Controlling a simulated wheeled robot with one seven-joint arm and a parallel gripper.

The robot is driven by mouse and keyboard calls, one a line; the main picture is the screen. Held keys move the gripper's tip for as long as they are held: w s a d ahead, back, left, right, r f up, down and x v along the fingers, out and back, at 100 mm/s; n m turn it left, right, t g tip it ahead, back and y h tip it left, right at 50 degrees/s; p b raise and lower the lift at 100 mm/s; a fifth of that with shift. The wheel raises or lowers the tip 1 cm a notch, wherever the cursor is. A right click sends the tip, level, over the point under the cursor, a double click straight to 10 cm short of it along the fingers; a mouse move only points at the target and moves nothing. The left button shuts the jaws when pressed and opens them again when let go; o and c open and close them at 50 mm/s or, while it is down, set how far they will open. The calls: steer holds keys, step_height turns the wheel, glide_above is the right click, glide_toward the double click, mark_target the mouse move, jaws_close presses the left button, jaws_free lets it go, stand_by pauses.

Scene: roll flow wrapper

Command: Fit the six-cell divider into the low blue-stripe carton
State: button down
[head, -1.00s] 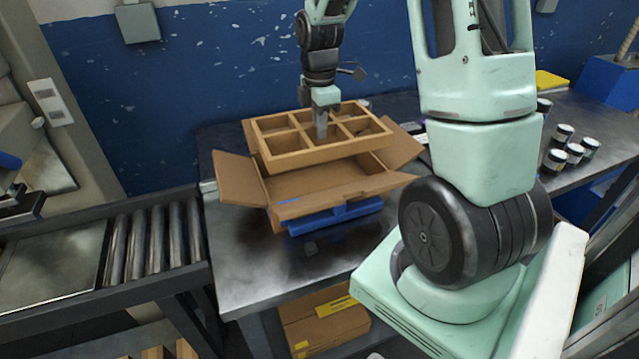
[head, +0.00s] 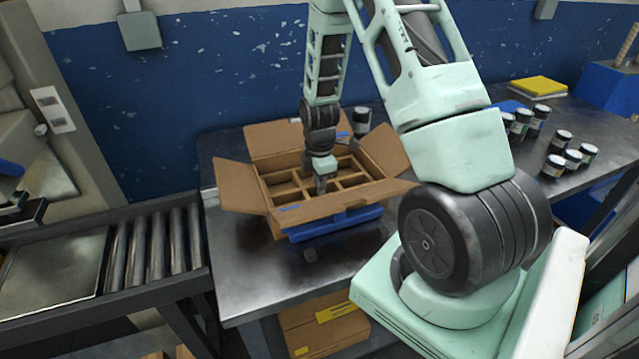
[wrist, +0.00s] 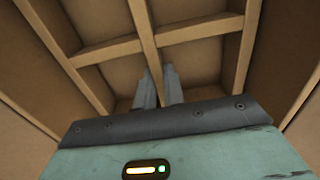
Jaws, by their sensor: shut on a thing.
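The six-cell divider (head: 349,180) is a brown grid. It sits down inside the open carton (head: 310,208), below the level of its flaps. A bit of blue marking shows on the carton's front wall. My gripper (head: 321,186) reaches down into the carton and is shut on a middle wall of the divider. In the wrist view, my gripper's fingers (wrist: 160,88) straddle a divider wall (wrist: 145,35), with cells on both sides. Whether the divider rests fully on the carton floor is hidden.
The carton's flaps spread outward, and it stands by a blue fixture (head: 335,224) on the metal table (head: 250,270). Several dark jars (head: 562,140) stand at the right. A roller conveyor (head: 150,245) adjoins at left. A yellow pad (head: 538,86) lies at the back right.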

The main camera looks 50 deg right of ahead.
steer(key=shift+f, duration=0.1)
steer(key=shift+f, duration=0.25)
steer(key=c, duration=1.5)
jaws_free()
steer(key=shift+r, duration=0.2)
